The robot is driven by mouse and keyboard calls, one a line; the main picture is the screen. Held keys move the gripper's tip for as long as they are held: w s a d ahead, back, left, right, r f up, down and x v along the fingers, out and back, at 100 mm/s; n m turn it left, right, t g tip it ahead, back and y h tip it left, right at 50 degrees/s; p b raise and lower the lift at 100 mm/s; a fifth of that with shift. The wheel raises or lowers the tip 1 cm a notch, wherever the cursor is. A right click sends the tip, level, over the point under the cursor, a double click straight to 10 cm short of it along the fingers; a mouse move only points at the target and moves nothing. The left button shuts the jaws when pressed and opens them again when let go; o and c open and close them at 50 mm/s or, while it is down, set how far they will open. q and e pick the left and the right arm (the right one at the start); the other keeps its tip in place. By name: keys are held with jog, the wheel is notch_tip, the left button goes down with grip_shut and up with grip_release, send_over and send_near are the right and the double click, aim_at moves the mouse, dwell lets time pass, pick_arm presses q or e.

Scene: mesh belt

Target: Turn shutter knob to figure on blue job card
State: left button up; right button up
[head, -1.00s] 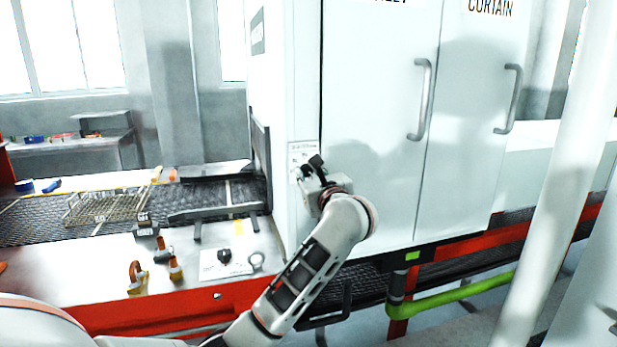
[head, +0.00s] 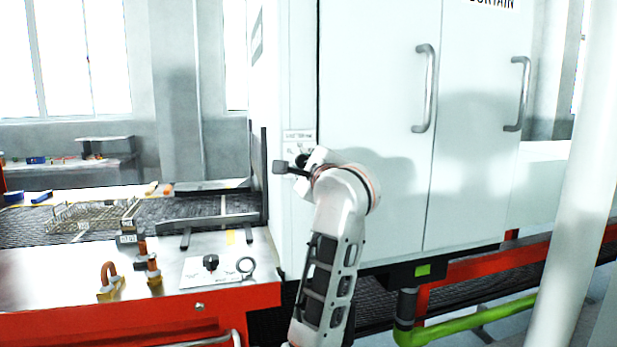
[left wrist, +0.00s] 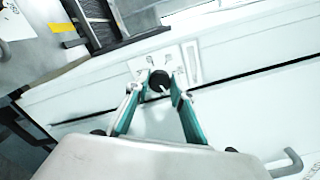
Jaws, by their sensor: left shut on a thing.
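The shutter knob (left wrist: 160,80) is a round black knob with a pale pointer line, on a light plate on the white cabinet wall. In the left wrist view it sits between the two fingertips of my left gripper (left wrist: 160,89), which is shut on it. In the head view my left gripper (head: 297,166) is at the cabinet's front left edge, just below a small printed label (head: 299,137); the wrist largely hides the knob there. The scale figures are too small to read. I cannot make out a blue job card. My right gripper is not in view.
Cabinet doors with long handles (head: 424,90) stand right of the arm. On the steel table at left are a white plate with a black knob (head: 210,262), a ring (head: 245,267), orange-and-brass fittings (head: 110,280) and a wire basket (head: 90,213) on the mesh belt.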

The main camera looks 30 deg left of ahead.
pick_arm(q)
jog(key=n+b, duration=0.2)
jog(key=shift+w+f+n, duration=0.1)
jog(key=shift+f+n, duration=0.3)
jog(key=shift+r+n+b, duration=0.2)
jog(key=shift+n+b, duration=0.3)
jog(key=shift+n, duration=0.1)
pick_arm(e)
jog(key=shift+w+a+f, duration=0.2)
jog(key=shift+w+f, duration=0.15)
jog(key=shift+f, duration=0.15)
pick_arm(q)
jog(key=shift+r, duration=0.1)
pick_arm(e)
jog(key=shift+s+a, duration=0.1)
pick_arm(q)
jog(key=o, duration=1.1)
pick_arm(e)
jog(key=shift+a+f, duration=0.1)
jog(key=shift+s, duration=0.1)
